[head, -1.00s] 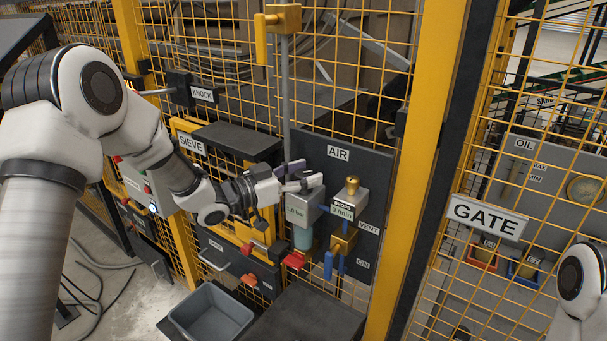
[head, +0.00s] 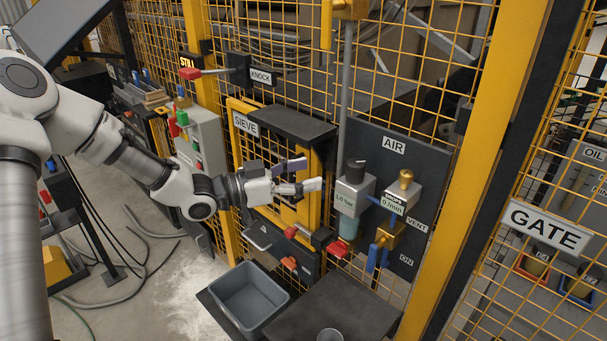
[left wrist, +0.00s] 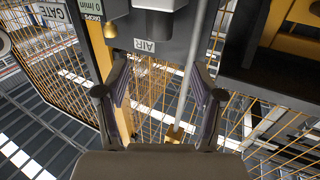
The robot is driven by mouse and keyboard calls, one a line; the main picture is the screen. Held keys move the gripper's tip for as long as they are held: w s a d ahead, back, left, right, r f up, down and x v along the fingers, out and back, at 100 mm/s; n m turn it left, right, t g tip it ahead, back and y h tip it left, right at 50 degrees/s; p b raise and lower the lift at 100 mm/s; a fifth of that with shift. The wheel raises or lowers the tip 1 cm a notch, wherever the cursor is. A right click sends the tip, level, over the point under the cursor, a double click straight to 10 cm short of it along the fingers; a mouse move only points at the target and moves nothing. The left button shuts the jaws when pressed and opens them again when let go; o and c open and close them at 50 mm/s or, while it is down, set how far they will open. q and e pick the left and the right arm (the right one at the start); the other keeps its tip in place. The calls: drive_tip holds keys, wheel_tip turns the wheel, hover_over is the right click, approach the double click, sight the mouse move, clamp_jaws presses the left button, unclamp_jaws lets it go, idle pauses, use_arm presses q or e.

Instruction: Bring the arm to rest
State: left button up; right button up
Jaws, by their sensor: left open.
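My left arm comes in from the left in the head view. My left gripper (head: 308,176) is open and empty, with its fingers pointing right. It hangs in front of the fence, just left of the grey regulator (head: 352,196) marked 1.0 bar, with a small gap seen between them. The regulator has a black knob on top. In the left wrist view the two fingers (left wrist: 160,88) stand wide apart with nothing between them. The right gripper is out of view.
The AIR panel (head: 357,140) also carries a drops meter (head: 400,201) and a blue-handled valve. The SIEVE station (head: 247,124) lies behind my gripper. A grey bin (head: 250,297) stands below. A yellow post (head: 487,150) and the GATE sign (head: 543,227) are right.

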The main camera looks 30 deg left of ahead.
use_arm(q)
drive_tip(key=shift+f, duration=0.15)
idle(0.3)
drive_tip(key=s+d+f+n+g+y+b, duration=0.1)
drive_tip(key=s+f+n+g+y+b, duration=0.15)
drive_tip(key=f, duration=0.85)
drive_tip(key=s+d+f+n+g+y+b, duration=0.15)
drive_tip(key=s+f, duration=0.25)
drive_tip(key=f, duration=0.7)
drive_tip(key=s+d+f+n+g+y+b, duration=0.1)
drive_tip(key=s+d+f+n+g+y, duration=0.2)
drive_tip(key=f, duration=0.9)
drive_tip(key=s+a+f+n+g+y+b, duration=0.1)
drive_tip(key=s+f+g+y, duration=0.1)
drive_tip(key=s+f, duration=0.5)
drive_tip(key=s+a+f+g+y+b, duration=0.2)
drive_tip(key=s+f, duration=0.5)
drive_tip(key=s, duration=0.8)
drive_tip(key=shift+n+g+y, duration=0.4)
drive_tip(key=shift+g+y, duration=0.1)
drive_tip(key=shift+g, duration=0.7)
drive_tip(key=shift+f, duration=0.1)
